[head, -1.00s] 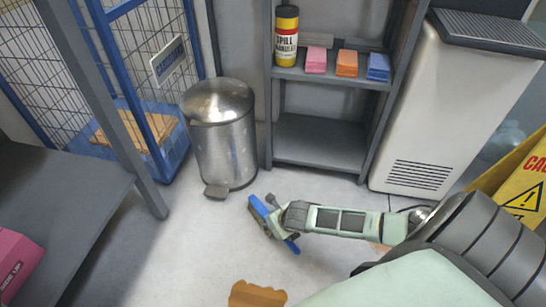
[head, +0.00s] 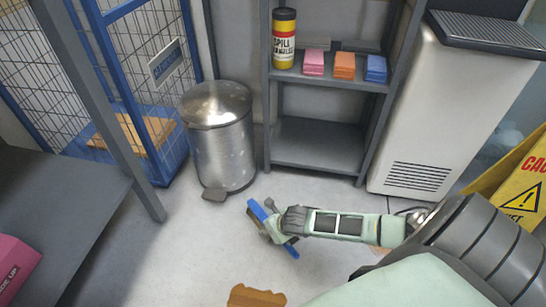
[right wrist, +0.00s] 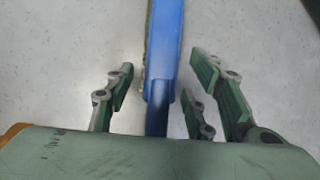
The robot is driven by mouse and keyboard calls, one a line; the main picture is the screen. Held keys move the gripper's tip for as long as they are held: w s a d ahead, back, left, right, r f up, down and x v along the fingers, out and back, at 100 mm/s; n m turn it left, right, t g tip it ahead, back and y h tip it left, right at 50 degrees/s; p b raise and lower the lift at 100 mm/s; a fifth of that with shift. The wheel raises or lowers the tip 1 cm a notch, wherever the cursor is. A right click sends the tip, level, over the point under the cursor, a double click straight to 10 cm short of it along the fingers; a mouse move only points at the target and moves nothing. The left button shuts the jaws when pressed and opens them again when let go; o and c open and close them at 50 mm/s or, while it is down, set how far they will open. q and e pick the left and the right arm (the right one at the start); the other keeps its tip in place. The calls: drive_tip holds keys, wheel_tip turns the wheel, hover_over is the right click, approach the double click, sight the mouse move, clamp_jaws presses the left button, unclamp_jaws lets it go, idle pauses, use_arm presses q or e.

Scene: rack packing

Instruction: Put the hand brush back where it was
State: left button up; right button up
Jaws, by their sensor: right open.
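The blue hand brush (head: 258,211) appears low over or on the grey floor in front of the shelf rack, and I cannot tell whether it touches the floor. My right gripper (head: 274,227) is at its middle, hiding part of it. In the right wrist view the long blue brush (right wrist: 165,45) runs between the spread fingers of the right gripper (right wrist: 163,72). Gaps show beside it, so the fingers are open around it. My left gripper is not in view.
A steel pedal bin (head: 220,140) stands left of the grey shelf rack (head: 318,167). The upper shelf holds a yellow spill canister (head: 284,38) and pink, orange and blue stacks; the lower shelf is bare. A brown piece (head: 257,296) lies on the floor. A yellow caution sign (head: 522,190) is at right.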

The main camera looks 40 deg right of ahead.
drive_tip(key=v, duration=1.2)
drive_tip(key=shift+d, duration=0.1)
